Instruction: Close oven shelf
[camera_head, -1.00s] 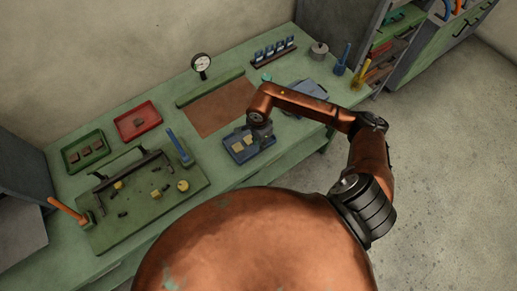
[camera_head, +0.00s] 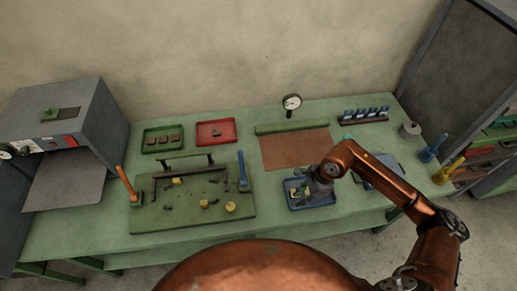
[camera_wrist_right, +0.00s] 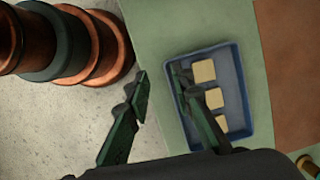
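The grey oven (camera_head: 96,108) stands at the left end of the green bench in the head view. A flat grey shelf (camera_head: 68,180) sticks out from its front, below a panel with a red label. The oven's opening is dark and I cannot see inside. My right gripper (camera_head: 318,186) is far to the right of the oven, above a blue tray (camera_head: 312,205). In the right wrist view its two fingers (camera_wrist_right: 163,85) stand apart with nothing between them. The blue tray (camera_wrist_right: 240,75) with pale blocks lies below. My left gripper is not in view.
A green fixture board (camera_head: 235,225) with orange and blue handles lies between the shelf and my right arm. Green (camera_head: 148,146) and red (camera_head: 232,136) trays sit behind it. A dial gauge (camera_head: 292,102) stands at the back. A dark cabinet (camera_head: 470,65) is at right.

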